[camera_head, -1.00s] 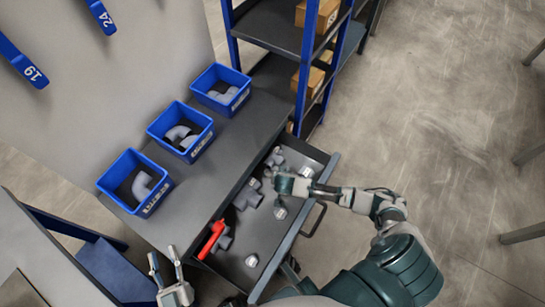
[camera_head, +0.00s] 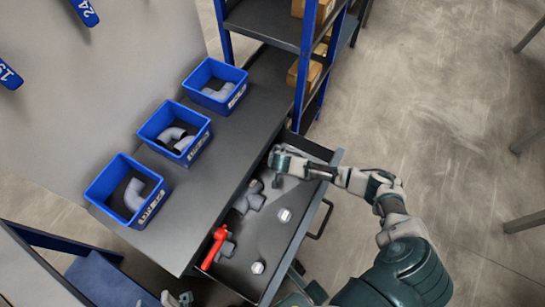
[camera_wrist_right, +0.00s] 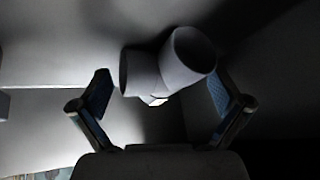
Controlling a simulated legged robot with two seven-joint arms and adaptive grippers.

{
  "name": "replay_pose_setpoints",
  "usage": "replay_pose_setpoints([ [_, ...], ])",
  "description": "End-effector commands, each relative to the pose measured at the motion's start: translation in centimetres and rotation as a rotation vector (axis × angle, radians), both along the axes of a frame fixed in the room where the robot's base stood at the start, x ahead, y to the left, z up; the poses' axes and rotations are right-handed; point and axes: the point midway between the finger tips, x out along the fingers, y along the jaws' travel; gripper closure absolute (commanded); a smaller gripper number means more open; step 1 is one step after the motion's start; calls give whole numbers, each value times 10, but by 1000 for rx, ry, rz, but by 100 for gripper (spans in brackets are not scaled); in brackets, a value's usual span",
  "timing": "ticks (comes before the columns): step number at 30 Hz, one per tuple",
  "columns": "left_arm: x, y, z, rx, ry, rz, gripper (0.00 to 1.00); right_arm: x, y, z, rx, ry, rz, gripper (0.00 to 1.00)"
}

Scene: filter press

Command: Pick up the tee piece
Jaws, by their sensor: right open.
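A grey tee-shaped fitting (camera_head: 250,198) lies in the open drawer, left of my right gripper (camera_head: 277,180) in the head view. My right gripper is low over the far part of the drawer and covers what lies beneath it. In the right wrist view my right gripper (camera_wrist_right: 160,92) is open, and a grey fitting (camera_wrist_right: 165,68) with two open pipe ends shows between and beyond its fingers. I cannot tell whether this one is a tee or an elbow. My left gripper (camera_head: 177,298) shows only in part at the bottom edge, its fingertips apart.
The drawer (camera_head: 238,282) also holds a valve with a red handle (camera_head: 214,247) and small pale fittings (camera_head: 284,215). Three blue bins (camera_head: 108,181) with grey fittings stand on the bench (camera_head: 222,150). A blue-framed shelf (camera_head: 268,27) rises behind the drawer.

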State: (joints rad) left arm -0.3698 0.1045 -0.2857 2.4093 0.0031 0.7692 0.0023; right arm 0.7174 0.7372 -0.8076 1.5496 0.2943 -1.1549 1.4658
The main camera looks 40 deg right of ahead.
Motion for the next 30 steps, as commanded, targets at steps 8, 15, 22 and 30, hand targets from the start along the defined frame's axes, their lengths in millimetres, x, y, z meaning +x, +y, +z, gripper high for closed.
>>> replay_pose_setpoints([
  [8, 0, -2, 1, 2, -2, 0, 59, 0, -2, 0, 2, 0, -1, 22],
  [15, 3, -2, -1, 4, 4, -1, 59, 0, -1, -1, 2, 1, -1, 62],
  [22, 3, -2, -1, 4, 4, 0, 59, -1, 0, -2, 1, 3, -1, 61],
  [30, 10, -4, -1, 23, 60, -1, 59, -5, 2, 5, 3, 2, 1, 62],
])
